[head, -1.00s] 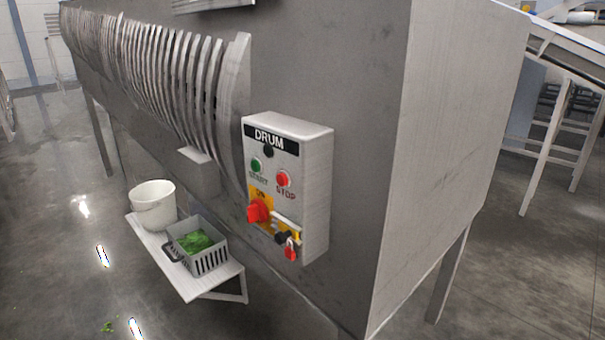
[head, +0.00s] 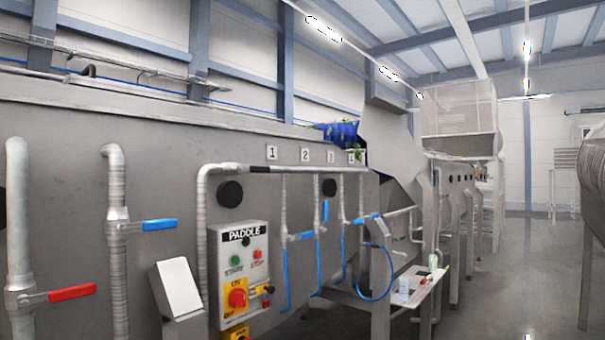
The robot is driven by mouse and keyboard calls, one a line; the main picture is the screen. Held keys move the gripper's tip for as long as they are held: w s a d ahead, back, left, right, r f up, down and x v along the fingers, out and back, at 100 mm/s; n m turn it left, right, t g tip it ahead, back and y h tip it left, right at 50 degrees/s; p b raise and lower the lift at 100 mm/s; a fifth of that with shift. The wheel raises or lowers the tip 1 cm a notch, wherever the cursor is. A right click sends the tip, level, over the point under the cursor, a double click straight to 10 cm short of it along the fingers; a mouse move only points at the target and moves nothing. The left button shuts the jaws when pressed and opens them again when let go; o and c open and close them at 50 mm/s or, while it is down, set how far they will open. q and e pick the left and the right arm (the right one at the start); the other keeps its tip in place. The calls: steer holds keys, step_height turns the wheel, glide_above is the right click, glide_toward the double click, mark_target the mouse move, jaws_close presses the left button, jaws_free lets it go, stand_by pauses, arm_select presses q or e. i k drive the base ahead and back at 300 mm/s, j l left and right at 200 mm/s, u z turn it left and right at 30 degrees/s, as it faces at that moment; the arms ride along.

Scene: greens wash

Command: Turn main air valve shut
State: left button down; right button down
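No valve carries a label I can read as main air. A valve with a blue lever (head: 160,225) sits on a vertical pipe at the left, its lever pointing right, crosswise to the pipe. A valve with a red lever (head: 72,293) sits lower on the far-left pipe, its lever also crosswise. Smaller blue levers sit on the drops under the numbered pipe: one crosswise (head: 303,236), one hanging along its pipe (head: 325,210), and one crosswise farther right (head: 367,218). Neither gripper is in view.
A PADDLE control box (head: 238,272) with a red rotary switch stands out from the grey tank wall (head: 70,135). A slanted grey box (head: 177,288) juts out beside it. Blue hoses (head: 318,262) hang near a small shelf (head: 418,290). Open floor (head: 510,270) lies at the right.

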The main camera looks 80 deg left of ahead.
mark_target(240, 169)
steer(key=u, duration=2.95)
